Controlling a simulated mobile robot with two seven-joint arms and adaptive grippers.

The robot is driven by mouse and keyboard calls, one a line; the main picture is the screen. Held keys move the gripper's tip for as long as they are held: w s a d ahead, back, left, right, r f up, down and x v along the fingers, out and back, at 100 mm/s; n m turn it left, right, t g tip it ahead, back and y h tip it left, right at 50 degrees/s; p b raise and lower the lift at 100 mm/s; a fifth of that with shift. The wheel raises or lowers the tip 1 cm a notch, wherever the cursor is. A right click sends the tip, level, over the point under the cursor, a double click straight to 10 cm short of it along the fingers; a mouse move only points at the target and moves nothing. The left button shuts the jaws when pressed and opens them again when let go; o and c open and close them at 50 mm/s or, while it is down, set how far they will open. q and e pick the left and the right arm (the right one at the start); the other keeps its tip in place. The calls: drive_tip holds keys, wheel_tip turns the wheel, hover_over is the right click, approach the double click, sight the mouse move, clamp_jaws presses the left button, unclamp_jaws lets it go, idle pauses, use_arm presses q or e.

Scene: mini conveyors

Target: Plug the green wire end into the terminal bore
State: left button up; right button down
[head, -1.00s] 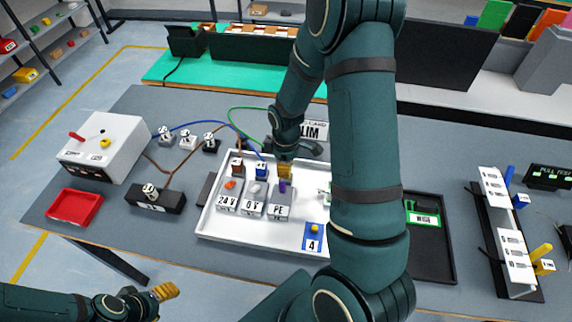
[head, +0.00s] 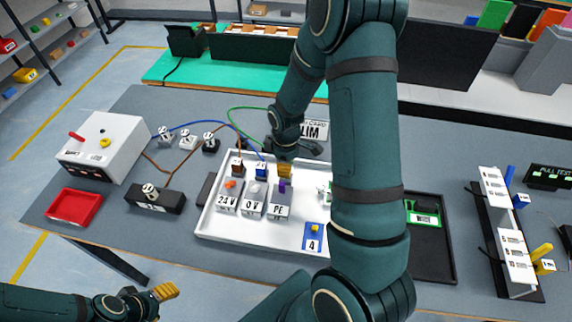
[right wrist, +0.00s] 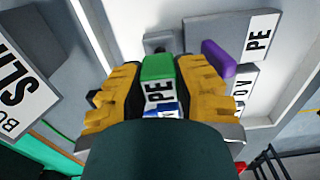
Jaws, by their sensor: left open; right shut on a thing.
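My right gripper (right wrist: 158,92) is shut on the green wire end (right wrist: 158,68), a green block labelled PE. In the head view the right gripper (head: 285,171) is at the back of the PE terminal (head: 279,206), which has a purple lever (head: 282,186). In the right wrist view this lever (right wrist: 218,58) lies just right of the green end. The bore is not clearly visible, so I cannot tell whether the tip is in it. The green wire (head: 246,108) loops behind my right arm. My left gripper (head: 166,291) is open and empty at lower left.
The white tray (head: 212,237) also holds the 24V terminal (head: 228,201) and 0V terminal (head: 252,204), with a brown end (head: 238,169) and a blue end (head: 261,171) at their backs. A red bin (head: 75,207) and white box (head: 103,147) stand left.

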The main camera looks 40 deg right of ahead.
drive_tip(key=shift+f+b, duration=1.15)
drive_tip(key=shift+f, duration=0.25)
drive_tip(key=c, duration=0.7)
unclamp_jaws()
drive_tip(key=shift+c, duration=0.2)
drive_tip(key=shift+r, duration=0.15)
wheel_tip(320, 180, up, 12)
drive_tip(key=shift+f, duration=0.1)
